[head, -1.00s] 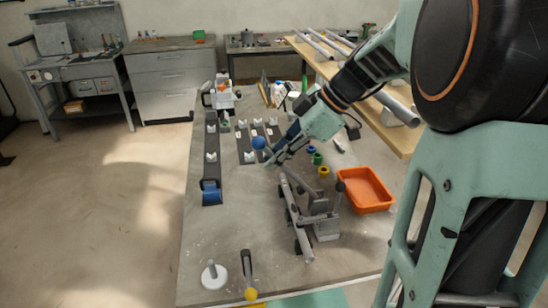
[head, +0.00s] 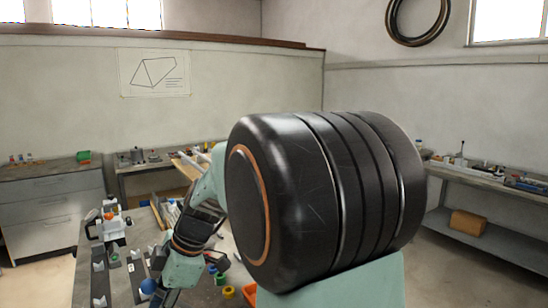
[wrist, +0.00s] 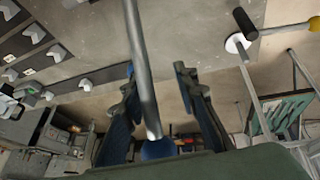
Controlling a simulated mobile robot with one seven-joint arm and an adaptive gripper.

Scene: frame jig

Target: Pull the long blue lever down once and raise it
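The long blue lever shows in the wrist view as a grey rod (wrist: 140,60) with a blue ball knob (wrist: 158,149) at its near end. My gripper (wrist: 155,85) is open, with one dark finger on each side of the rod. Gaps show between the rod and both fingers, and the knob sits deep between them near the palm. In the head view the blue knob (head: 148,286) shows low at the left, beside my arm's end.
The wrist view shows a white disc with a post (wrist: 238,42), a yellow knob (wrist: 314,24) and several V-blocks (wrist: 34,33). My own arm blocks the middle.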

